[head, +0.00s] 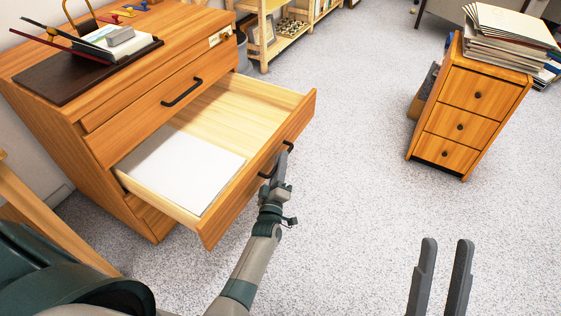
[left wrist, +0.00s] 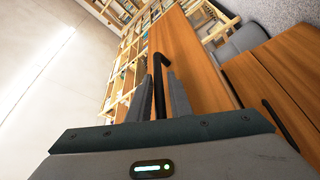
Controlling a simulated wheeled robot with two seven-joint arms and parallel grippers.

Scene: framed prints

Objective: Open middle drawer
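The wooden cabinet (head: 68,116) stands at the left in the head view. Its middle drawer (head: 222,214) is pulled far out, with a white sheet or stack of paper (head: 180,165) inside. My left gripper (head: 283,165) is at the black handle (head: 290,146) on that drawer's front. In the left wrist view, the handle (left wrist: 160,88) lies between my left fingers, which look closed around it. Part of the handle is hidden by the gripper. My right gripper (head: 440,275) is empty over the floor, its fingers apart.
The upper drawer, with its black handle (head: 182,92), is shut. A small cabinet (head: 466,112) with a paper stack (head: 508,40) stands at the right. A low shelf (head: 268,30) stands at the back. The carpet (head: 350,150) between is clear.

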